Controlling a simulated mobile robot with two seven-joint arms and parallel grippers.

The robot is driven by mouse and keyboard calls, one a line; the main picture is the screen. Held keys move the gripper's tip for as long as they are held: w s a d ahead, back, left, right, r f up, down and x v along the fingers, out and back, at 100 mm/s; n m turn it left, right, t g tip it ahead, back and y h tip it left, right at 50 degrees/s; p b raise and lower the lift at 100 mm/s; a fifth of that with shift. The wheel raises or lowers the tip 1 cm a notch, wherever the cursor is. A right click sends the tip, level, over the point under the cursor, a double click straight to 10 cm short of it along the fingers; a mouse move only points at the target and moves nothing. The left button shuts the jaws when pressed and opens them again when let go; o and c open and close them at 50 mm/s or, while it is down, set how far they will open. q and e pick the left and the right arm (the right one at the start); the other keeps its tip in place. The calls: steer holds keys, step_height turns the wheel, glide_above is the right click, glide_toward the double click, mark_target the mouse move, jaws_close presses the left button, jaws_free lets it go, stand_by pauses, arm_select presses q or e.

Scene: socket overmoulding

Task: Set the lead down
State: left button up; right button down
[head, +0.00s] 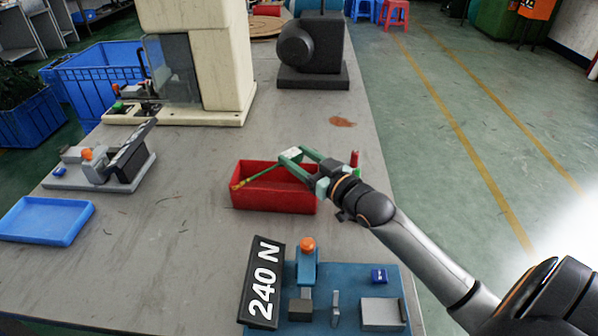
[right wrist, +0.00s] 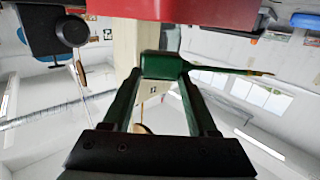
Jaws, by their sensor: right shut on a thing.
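The lead (head: 262,175) is a thin green strip with a yellowish tip. In the head view it slants down to the left from my right gripper (head: 296,160), across the red bin (head: 272,201). My right gripper is shut on the lead's thicker end. In the right wrist view, the lead (right wrist: 228,70) runs right from a green block held at the fingertips (right wrist: 163,66). The red bin (right wrist: 200,10) is at the top edge there. I cannot tell whether the lead touches the bin. My left gripper is not in view.
A blue fixture (head: 345,285) with a "240 N" display (head: 262,283) stands in front of the bin. A blue tray (head: 46,220) and a grey fixture (head: 98,168) are at left. A beige machine (head: 228,60) and a dark machine (head: 314,50) stand behind. The bench between tray and bin is clear.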

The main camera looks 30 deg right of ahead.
steer(key=shift+w+d+f+b, duration=0.15)
steer(key=shift+f+b, duration=0.4)
steer(key=shift+f, duration=1.65)
steer(key=shift+c, duration=0.9)
jaws_free()
steer(key=shift+r, duration=0.35)
steer(key=shift+s+r, duration=0.1)
steer(key=shift+s, duration=0.2)
steer(key=s, duration=0.3)
steer(key=s+p, duration=0.1)
steer(key=s, duration=0.1)
steer(key=shift+s+d+r, duration=0.15)
steer(key=shift+s+d, duration=0.15)
steer(key=shift+s, duration=0.05)
steer(key=shift+s+d, duration=0.1)
steer(key=shift+s, duration=0.55)
steer(key=shift+r, duration=0.15)
